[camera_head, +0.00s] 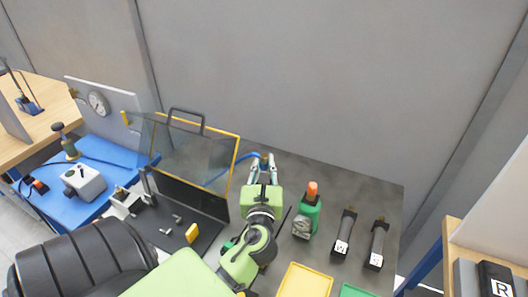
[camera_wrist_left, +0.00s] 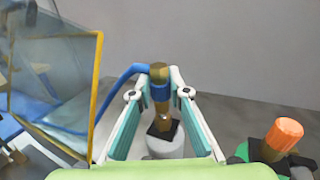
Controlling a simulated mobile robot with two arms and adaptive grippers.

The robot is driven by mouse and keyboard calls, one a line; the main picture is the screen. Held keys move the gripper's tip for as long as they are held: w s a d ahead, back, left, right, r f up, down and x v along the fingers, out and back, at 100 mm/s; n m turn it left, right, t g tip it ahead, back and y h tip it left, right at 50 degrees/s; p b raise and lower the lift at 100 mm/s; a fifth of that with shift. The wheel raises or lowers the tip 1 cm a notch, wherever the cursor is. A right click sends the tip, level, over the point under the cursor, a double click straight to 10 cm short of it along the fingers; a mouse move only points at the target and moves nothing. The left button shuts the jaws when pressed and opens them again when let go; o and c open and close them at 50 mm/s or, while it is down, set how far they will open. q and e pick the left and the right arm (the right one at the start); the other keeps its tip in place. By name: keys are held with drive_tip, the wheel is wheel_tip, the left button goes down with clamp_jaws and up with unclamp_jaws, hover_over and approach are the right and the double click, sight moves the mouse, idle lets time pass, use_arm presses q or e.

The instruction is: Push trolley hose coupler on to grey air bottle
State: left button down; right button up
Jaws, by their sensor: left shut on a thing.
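My left gripper (camera_head: 264,163) is shut on the trolley hose coupler, a brass piece (camera_wrist_left: 159,76) with the blue hose (camera_wrist_left: 122,79) leading off left. In the left wrist view the coupler stands upright between the fingertips (camera_wrist_left: 157,92). Directly below it are a brass valve stem, a black part (camera_wrist_left: 162,130) and the light grey top of the grey air bottle (camera_wrist_left: 165,147). The coupler looks in line with the stem; I cannot tell whether it is seated. In the head view my gripper and arm hide the bottle. My right gripper is not in view.
A green unit with an orange top (camera_head: 312,191) stands close right of my gripper. Two black packs (camera_head: 344,232) (camera_head: 377,243) lie farther right. A yellow-framed clear guard (camera_head: 190,150) stands close left. A blue trolley (camera_head: 112,152) with a gauge panel is beyond it. A grey wall is behind.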

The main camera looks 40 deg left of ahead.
use_arm(q)
drive_tip(key=shift+f+b, duration=0.4)
drive_tip(key=shift+f, duration=0.3)
drive_tip(key=c, duration=1.8)
unclamp_jaws()
drive_tip(key=shift+c, duration=0.2)
drive_tip(key=v, duration=1.2)
